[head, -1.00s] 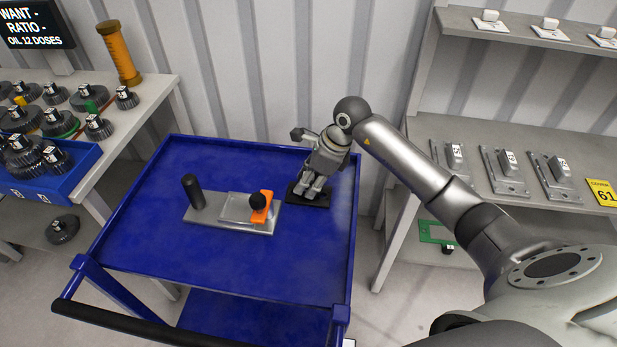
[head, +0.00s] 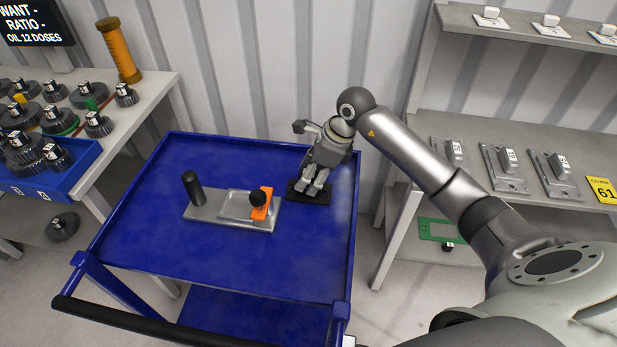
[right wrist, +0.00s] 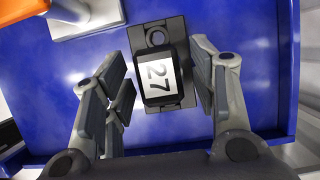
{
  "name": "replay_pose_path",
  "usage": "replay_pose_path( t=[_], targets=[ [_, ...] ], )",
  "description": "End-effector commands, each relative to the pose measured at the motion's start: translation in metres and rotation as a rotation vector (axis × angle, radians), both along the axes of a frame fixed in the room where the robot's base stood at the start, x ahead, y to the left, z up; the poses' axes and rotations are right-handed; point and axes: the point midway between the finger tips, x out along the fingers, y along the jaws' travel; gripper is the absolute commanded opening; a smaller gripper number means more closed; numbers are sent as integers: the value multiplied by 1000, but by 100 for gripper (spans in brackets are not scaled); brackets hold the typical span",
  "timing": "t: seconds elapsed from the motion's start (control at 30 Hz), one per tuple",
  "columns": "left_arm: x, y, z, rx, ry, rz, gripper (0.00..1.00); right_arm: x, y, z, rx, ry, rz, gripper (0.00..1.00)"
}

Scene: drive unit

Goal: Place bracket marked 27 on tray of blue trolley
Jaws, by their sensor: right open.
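The bracket marked 27 (right wrist: 158,72) is a dark plate with a raised block bearing a white label. It rests on the blue trolley's tray (head: 150,235), near the right back corner, and its black base (head: 310,197) shows in the head view. My right gripper (head: 313,186) is above it. In the right wrist view the open fingers of my right gripper (right wrist: 160,92) stand on either side of the bracket, with gaps visible between them and it. My left gripper is not in view.
A grey fixture plate (head: 210,211) with a black post and an orange clamp lies left of the bracket. The tray's front half is clear. A right-hand shelf (head: 480,125) holds several grey brackets. A left bench (head: 155,85) holds gears.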

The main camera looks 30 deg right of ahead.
Motion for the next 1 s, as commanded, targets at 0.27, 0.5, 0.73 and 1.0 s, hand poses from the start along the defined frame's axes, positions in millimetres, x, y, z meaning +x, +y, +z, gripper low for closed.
replay_pose_path(
  t=[0.27,0.5,0.73,1.0],
  targets=[
    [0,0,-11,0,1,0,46,-13,-20,56,-3,-6,0,53],
    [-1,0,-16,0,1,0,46,-22,-30,91,-2,-3,0,53],
    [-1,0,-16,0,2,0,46,-25,-33,99,-2,1,1,53],
    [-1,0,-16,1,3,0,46,-25,-32,99,0,1,0,53]
  ],
)
